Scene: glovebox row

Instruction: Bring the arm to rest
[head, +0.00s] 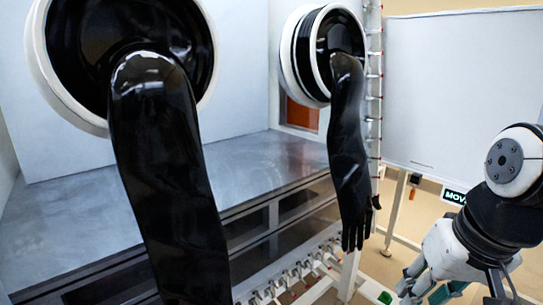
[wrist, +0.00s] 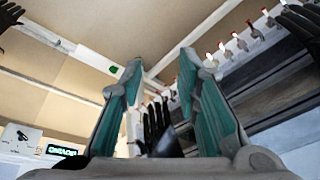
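My gripper (wrist: 160,62) is open in the wrist view, its two teal-padded fingers spread apart. A black, finger-shaped form (wrist: 158,128) shows between and behind them; I cannot tell how far off it is, and nothing is visibly gripped. In the head view my arm is bent at the lower right, with the gripper (head: 425,285) low and partly cut off by the bottom edge. It is to the right of the hanging black glove (head: 347,150), apart from it in the picture.
A larger black glove (head: 165,170) hangs from the nearer round port (head: 40,60). Behind both gloves is a metal shelf (head: 70,215) with red-tipped valves (head: 300,275) below. A white panel (head: 460,90) on legs stands behind my arm. Open floor (head: 415,215) shows between glove and arm.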

